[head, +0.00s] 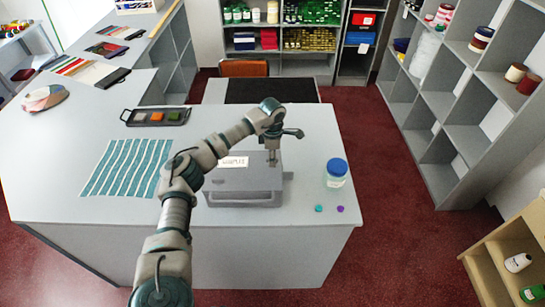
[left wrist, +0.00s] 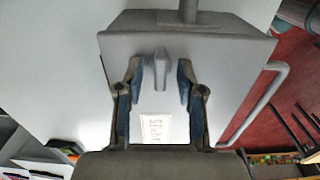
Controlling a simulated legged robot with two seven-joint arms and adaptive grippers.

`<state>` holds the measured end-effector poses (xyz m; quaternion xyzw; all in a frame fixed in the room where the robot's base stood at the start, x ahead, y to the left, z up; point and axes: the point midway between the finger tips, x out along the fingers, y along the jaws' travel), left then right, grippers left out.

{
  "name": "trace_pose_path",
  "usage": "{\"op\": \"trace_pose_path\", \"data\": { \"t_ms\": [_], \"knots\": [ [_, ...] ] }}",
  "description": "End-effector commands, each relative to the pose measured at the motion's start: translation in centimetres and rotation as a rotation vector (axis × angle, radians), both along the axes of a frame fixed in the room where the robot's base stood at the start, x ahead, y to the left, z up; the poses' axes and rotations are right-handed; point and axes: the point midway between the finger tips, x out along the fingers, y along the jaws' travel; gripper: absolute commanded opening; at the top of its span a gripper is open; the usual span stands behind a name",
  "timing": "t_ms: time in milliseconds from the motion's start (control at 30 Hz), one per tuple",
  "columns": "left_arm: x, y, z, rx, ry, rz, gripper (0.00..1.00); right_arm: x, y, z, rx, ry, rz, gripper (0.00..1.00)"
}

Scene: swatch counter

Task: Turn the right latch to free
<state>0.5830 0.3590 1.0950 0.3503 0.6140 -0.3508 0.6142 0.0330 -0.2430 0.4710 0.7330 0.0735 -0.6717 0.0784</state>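The grey case (head: 230,185) with a white label lies on the counter in the head view. It fills the middle of the left wrist view (left wrist: 225,75), where the label (left wrist: 155,127) shows too. A small grey latch (left wrist: 160,55) stands up from the case in that view. My left gripper (head: 272,160) is over the right part of the case. In the left wrist view its two fingers (left wrist: 160,78) are apart, one on each side of the latch, with gaps between. In the head view the gripper hides the latch. My right gripper is not in view.
A jar with a blue lid (head: 336,173) stands right of the case, with two small discs (head: 319,208) in front. A striped cloth (head: 127,167) and a dark tray (head: 156,117) lie left. Bare counter (head: 60,140) lies farther left.

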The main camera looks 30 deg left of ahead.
Motion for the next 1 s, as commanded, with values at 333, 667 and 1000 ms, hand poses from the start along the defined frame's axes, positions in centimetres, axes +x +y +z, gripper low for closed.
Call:
{"op": "trace_pose_path", "data": {
  "t_ms": [333, 667, 1000],
  "knots": [
    [0.1, 0.0, 1.4, 0.0, -0.001, 0.0, 0.38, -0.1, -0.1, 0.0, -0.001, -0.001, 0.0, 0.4],
    [0.2, 0.0, 8.5, -0.001, -0.003, 0.001, 0.38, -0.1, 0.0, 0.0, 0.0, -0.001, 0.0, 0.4],
    [0.1, 0.1, 11.8, -0.001, 0.002, 0.0, 0.38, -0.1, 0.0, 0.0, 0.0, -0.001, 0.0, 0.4]
  ]
}}
